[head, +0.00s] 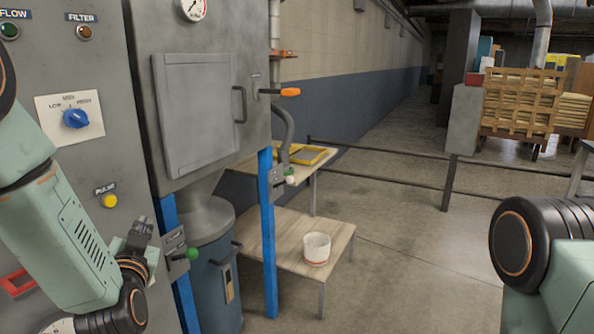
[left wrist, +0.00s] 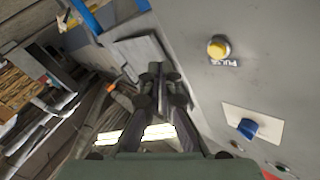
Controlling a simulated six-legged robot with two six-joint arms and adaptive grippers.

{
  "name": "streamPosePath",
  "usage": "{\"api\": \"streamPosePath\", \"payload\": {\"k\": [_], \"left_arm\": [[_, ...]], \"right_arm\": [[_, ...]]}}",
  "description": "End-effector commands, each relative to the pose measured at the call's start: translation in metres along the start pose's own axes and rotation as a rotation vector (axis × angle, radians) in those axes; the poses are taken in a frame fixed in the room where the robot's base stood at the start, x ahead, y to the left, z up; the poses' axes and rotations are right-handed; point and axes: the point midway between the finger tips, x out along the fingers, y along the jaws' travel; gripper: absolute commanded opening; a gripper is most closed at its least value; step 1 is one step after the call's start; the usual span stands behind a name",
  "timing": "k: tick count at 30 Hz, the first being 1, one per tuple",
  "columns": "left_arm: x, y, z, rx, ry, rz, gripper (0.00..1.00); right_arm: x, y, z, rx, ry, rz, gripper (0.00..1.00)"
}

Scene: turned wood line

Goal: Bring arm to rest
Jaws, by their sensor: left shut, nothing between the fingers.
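My left arm comes in from the left in the head view, bent in front of the grey machine panel. My left gripper (head: 142,226) points up beside the panel, to the right of the yellow PULSE button (head: 109,201). In the left wrist view the left gripper (left wrist: 161,78) has its dark fingers together with nothing between them. That view is tilted and shows the yellow button (left wrist: 218,47) and the blue knob (left wrist: 247,128) to the right. Part of my right arm shows at the right edge of the head view, but its gripper is out of the picture.
The grey machine panel (head: 75,140) with a blue knob (head: 75,118) is close to my left arm. A cabinet door (head: 198,115), an orange-tipped lever (head: 290,92) and blue posts (head: 267,230) stand farther right. A white bucket (head: 316,248) sits on a low wooden table (head: 270,243). Open floor lies beyond.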

Motion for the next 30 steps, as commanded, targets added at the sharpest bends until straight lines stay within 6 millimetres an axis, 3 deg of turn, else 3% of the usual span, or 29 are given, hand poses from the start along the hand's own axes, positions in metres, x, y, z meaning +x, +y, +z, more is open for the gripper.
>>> {"api": "streamPosePath", "payload": {"k": [3, 6, 12, 18, 24, 27, 30], "left_arm": [[-0.027, 0.045, 0.052, -0.150, -0.207, 0.176, 0.00], [-0.061, 0.078, 0.099, -0.223, -0.390, 0.284, 0.00], [-0.151, 0.122, 0.185, -0.291, -0.758, 0.425, 0.00], [-0.262, 0.138, 0.255, -0.275, -1.117, 0.509, 0.00], [-0.363, 0.133, 0.299, -0.179, -1.376, 0.577, 0.00], [-0.391, 0.129, 0.311, -0.145, -1.433, 0.594, 0.00], [-0.403, 0.127, 0.317, -0.132, -1.458, 0.599, 0.00]], "right_arm": [[0.000, 0.000, 0.000, 0.000, 0.000, 0.000, 0.54], [0.000, 0.000, 0.000, 0.000, 0.000, 0.000, 0.54], [0.000, 0.000, 0.000, 0.000, 0.000, 0.000, 0.54], [0.000, 0.000, 0.000, 0.000, 0.000, 0.000, 0.54], [0.000, 0.000, 0.000, 0.000, 0.000, 0.000, 0.54], [0.000, 0.000, 0.000, 0.000, 0.000, 0.000, 0.54], [0.000, 0.000, 0.000, 0.000, 0.000, 0.000, 0.54]]}}
